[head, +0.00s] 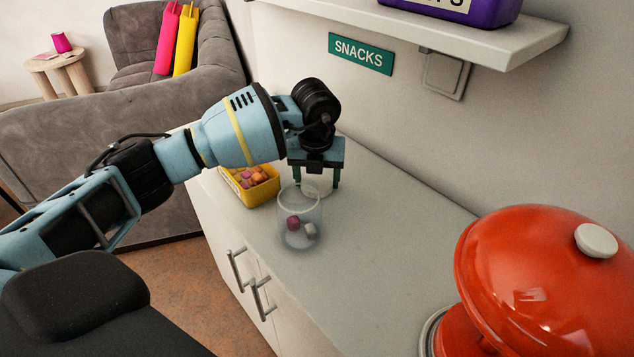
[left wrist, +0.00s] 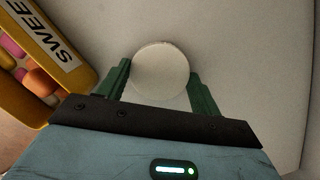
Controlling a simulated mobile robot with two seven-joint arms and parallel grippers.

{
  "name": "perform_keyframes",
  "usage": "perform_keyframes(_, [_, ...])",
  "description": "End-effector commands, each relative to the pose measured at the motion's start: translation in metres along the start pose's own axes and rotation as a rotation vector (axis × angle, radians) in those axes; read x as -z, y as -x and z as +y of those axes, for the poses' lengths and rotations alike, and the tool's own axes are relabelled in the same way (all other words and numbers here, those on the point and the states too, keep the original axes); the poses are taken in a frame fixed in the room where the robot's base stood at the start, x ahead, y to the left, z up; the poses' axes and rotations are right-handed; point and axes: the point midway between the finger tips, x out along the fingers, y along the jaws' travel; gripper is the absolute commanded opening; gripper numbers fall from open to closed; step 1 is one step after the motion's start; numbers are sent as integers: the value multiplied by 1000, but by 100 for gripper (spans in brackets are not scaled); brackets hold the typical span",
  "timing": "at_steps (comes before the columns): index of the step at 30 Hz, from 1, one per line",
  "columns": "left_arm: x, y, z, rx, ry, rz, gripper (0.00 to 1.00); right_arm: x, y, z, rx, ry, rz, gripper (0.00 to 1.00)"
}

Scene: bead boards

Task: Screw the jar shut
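The clear jar (head: 300,226) stands upright and open-topped on the counter, with a dark pink sweet and a whitish one inside. My left gripper (head: 318,186) points down just behind the jar, its green fingers beside the far rim. In the left wrist view a round whitish lid (left wrist: 160,70) lies between the fingertips (left wrist: 160,76), which meet its edge on both sides. The lid is off the jar; whether it touches the counter is hard to tell. The jar is not visible in the left wrist view. My right gripper is out of view.
A yellow box of sweets (head: 247,199) stands left of the jar, and its label shows in the left wrist view (left wrist: 55,42). A large red domed object (head: 540,275) fills the right front. A wall shelf (head: 450,32) hangs above. The counter (head: 390,250) right of the jar is clear.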

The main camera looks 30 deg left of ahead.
Motion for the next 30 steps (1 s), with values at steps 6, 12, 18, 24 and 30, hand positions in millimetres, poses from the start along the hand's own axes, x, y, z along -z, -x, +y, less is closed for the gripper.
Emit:
perform_keyframes(6, [0,0,0,0,0,0,43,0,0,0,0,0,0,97])
perform_keyframes(12, [0,1,0,0,0,0,43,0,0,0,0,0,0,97])
perform_keyframes(18, [1,10,3,0,0,-1,43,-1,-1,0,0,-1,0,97])
perform_keyframes(24, [-4,40,2,2,0,-3,43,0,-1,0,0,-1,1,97])
perform_keyframes(30, [-3,70,10,-2,0,2,43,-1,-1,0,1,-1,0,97])
